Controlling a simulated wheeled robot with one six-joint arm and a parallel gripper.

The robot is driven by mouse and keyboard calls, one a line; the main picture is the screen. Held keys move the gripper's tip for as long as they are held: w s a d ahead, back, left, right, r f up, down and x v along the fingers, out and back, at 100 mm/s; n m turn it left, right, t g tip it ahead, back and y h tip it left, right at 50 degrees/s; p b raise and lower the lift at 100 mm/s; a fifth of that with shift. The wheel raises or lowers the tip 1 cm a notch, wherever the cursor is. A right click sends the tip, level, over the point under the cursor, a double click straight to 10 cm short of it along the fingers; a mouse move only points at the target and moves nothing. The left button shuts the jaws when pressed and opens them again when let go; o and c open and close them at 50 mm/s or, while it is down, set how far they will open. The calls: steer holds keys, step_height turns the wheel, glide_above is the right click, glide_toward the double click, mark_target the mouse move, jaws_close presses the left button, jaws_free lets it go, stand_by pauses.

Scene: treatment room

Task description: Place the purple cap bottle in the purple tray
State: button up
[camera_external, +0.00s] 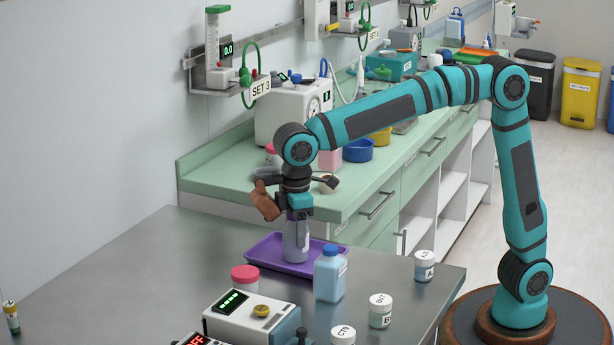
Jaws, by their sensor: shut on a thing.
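The purple tray (262,248) lies on the grey metal table near its far edge. My gripper (298,212) points down over the right part of the tray and is shut on an upright bottle. The purple cap bottle (296,243) has a pale grey-purple body with a light label; the gripper covers most of its cap. The bottle's lower end shows against the tray's floor. I cannot tell from this view whether it touches the floor or hangs just above it.
A blue-capped bottle (329,274) stands close to the tray's front right edge. A red-lidded jar (245,279) and a white device (250,315) stand in front of the tray. White-capped jars (380,311) stand to the right. The table's left side is mostly clear.

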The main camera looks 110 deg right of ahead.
steer(key=o, duration=1.1)
steer(key=shift+f, duration=0.1)
step_height(320, 180, up, 12)
steer(key=shift+f, duration=0.1)
steer(key=shift+s+r, duration=0.15)
steer(key=shift+r, duration=0.2)
steer(key=s+r+t, duration=0.3)
steer(key=s+t, duration=0.2)
steer(key=s, duration=0.7)
steer(key=s+r+t, duration=0.3)
steer(key=s+t, duration=0.3)
steer(key=s, duration=0.7)
steer(key=s+r+t, duration=0.3)
steer(key=s+t, duration=0.3)
steer(key=s, duration=0.6)
steer(key=shift+s+a+r, duration=0.1)
steer(key=shift+s+r, duration=0.2)
steer(key=shift+s, duration=0.1)
